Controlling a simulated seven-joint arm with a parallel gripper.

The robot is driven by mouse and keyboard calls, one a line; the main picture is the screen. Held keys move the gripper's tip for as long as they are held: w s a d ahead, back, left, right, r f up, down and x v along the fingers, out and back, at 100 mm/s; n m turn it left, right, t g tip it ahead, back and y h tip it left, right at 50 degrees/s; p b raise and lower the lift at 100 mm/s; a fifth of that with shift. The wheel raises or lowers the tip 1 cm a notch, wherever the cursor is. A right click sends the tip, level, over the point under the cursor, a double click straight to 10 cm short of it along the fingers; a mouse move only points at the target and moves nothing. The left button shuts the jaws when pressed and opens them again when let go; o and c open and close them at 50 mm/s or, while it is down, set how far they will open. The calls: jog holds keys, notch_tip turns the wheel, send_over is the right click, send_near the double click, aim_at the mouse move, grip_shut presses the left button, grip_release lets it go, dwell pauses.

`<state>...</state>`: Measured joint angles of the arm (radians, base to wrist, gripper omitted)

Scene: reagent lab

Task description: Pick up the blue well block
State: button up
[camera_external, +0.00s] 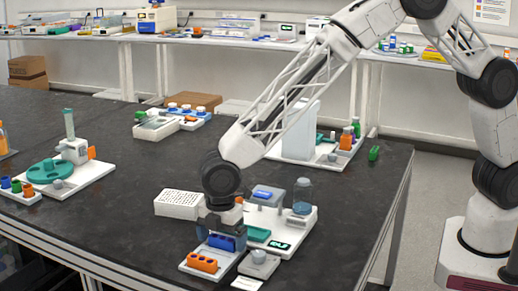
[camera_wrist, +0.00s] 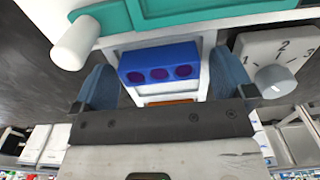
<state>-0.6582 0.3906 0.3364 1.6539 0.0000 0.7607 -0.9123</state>
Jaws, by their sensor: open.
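The blue well block (camera_external: 222,243) sits on a white base plate at the front of the dark bench. In the wrist view the blue well block (camera_wrist: 160,60) shows its face with a row of 3 dark round wells. My gripper (camera_external: 221,230) is low over this spot and hides part of the block in the external view. In the wrist view my gripper (camera_wrist: 162,82) is open, with one blue-grey finger to the left and one to the right of the block. A gap shows on each side; whether the fingers reach down beside the block is hard to tell.
An orange block (camera_external: 202,262) sits just in front of the blue one. A dial box (camera_wrist: 275,58) stands close by on the right. A teal tray (camera_wrist: 150,14), a glass jar (camera_external: 302,196) and a white perforated rack (camera_external: 179,204) are near.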

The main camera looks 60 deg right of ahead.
aim_at(222, 239)
jog(key=c, duration=0.9)
jog(key=shift+r, duration=0.1)
jog(key=shift+r, duration=4.9)
